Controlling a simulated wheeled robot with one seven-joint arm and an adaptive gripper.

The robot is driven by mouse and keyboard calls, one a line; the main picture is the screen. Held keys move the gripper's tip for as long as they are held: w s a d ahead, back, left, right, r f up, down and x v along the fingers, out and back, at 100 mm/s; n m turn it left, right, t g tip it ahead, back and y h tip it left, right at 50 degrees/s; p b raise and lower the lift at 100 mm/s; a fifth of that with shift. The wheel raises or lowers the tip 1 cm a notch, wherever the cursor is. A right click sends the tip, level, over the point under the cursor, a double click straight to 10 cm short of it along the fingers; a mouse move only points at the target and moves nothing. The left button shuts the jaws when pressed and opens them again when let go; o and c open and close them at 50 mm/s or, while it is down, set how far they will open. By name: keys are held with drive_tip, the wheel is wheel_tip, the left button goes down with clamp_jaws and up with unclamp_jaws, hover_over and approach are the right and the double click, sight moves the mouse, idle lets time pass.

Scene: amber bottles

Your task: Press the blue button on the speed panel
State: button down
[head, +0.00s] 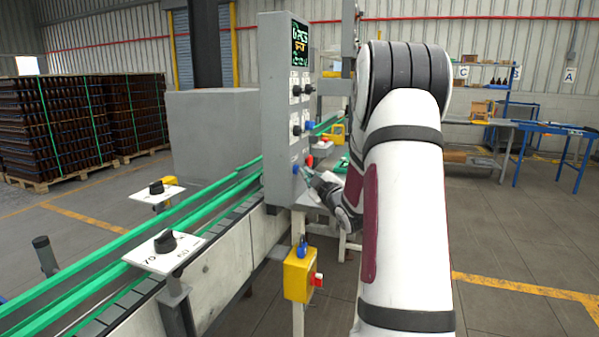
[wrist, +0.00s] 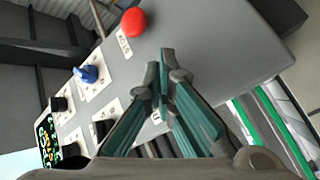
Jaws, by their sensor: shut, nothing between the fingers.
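The grey upright panel (head: 275,110) has a lit display (head: 300,44) at its top and black knobs below. A blue button (head: 295,169) sits low on its face. My gripper (head: 308,174) is just right of the blue button in the head view.
A green-railed conveyor (head: 225,195) runs past the panel. Dial plates (head: 163,250) stand beside it. A yellow box (head: 299,277) with a red switch hangs on a post below the panel. Stacked bottle pallets (head: 60,125) stand at left; the floor at right is open.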

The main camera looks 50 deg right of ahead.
drive_tip(key=shift+s+d, duration=0.3)
drive_tip(key=shift+s, duration=0.5)
drive_tip(key=s, duration=0.1)
drive_tip(key=s+d, duration=0.1)
drive_tip(key=s, duration=0.1)
drive_tip(key=s+d+p, duration=0.1)
drive_tip(key=shift+s, duration=0.3)
idle(1.0)
